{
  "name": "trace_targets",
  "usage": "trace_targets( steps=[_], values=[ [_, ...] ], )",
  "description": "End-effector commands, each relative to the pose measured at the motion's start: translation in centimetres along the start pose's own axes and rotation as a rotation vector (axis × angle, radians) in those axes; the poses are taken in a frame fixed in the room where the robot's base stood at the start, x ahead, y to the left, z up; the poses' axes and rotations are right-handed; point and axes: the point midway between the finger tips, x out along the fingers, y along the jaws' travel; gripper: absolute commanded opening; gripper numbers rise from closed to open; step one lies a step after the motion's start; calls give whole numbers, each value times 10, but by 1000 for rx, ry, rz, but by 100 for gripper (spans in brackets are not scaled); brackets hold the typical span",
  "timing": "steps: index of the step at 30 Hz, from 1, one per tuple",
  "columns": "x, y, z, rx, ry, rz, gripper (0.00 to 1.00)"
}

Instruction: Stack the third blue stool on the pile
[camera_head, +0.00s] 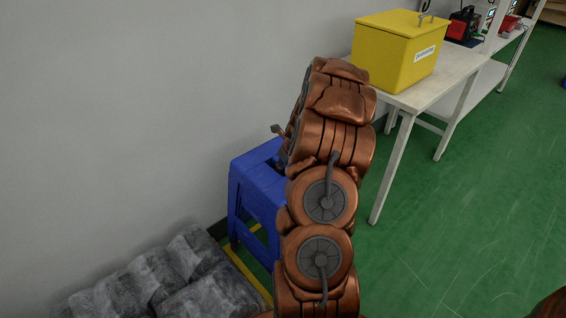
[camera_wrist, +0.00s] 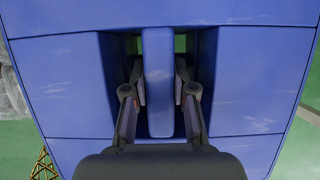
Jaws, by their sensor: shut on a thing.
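A blue stool (camera_head: 262,187) stands by the wall in the head view, partly hidden behind my copper-coloured arm. In the wrist view the blue stool top (camera_wrist: 72,85) fills most of the picture, with two slots and a bar between them. My gripper (camera_wrist: 160,92) has one finger in each slot and is shut on that middle bar. In the head view only part of my gripper (camera_head: 281,137) shows at the stool's top. I cannot make out a separate pile of stools; anything behind my arm is hidden.
Grey lumpy sacks (camera_head: 165,282) lie on the floor at lower left by the wall. A white table (camera_head: 440,87) with a yellow box (camera_head: 395,50) stands at the right. A yellow line (camera_head: 247,272) runs on the floor. The green floor (camera_head: 480,220) at right is clear.

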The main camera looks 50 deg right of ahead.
Motion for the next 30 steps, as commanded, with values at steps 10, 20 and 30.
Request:
trace_targets(
  steps=[10, 20, 30],
  values=[
    [3, -1, -1, 0, -2, -2, 0],
    [3, 0, -1, 0, -1, -1, 49],
    [4, 0, -2, -1, 1, 0, 55]
  ],
)
